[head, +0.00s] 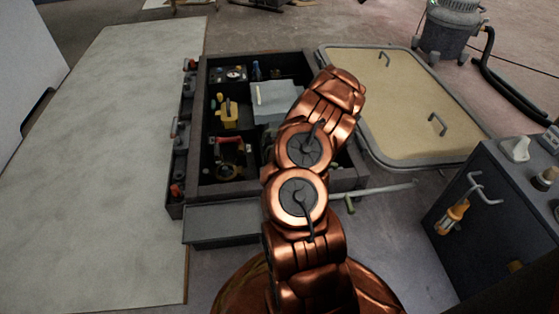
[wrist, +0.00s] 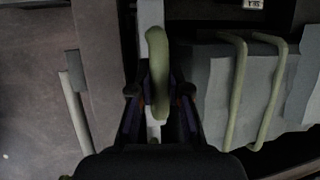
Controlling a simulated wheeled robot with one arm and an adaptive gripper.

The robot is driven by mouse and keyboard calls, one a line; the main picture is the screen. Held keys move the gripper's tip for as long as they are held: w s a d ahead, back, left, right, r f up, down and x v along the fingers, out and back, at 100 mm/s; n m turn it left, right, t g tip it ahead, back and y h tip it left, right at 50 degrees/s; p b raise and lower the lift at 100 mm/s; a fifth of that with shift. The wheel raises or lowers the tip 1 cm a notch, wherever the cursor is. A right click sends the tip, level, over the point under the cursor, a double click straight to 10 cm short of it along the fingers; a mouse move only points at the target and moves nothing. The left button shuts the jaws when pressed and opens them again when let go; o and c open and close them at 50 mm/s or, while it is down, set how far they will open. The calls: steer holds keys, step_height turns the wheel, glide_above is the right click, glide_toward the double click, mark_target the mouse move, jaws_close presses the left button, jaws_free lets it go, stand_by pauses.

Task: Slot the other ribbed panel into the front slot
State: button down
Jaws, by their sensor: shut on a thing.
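In the wrist view my gripper (wrist: 158,98) is shut on a pale green handle (wrist: 157,60), which stands between its fingers. What hangs below this handle is mostly hidden by the fingers, so I cannot tell whether ribs are on it. To the right, two more pale green bar handles (wrist: 234,85) lie over grey flat surfaces (wrist: 212,110). In the head view my copper arm hides the gripper. A thin pale bar (head: 385,189) with a green piece (head: 350,204) shows to the right of the arm. I cannot make out the front slot.
A dark open box (head: 202,110) holds tools and a grey block (head: 272,98). A grey ledge (head: 230,224) is at its front. A tan lid panel (head: 410,95) lies right, a dark cabinet (head: 475,235) stands at lower right, and a pale board (head: 110,160) lies left.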

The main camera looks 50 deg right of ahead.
steer(key=shift+f, duration=0.65)
steer(key=shift+f+b, duration=1.4)
steer(key=shift+f, duration=0.95)
steer(key=c, duration=1)
jaws_free()
steer(key=shift+c, duration=0.2)
steer(key=v, duration=1.2)
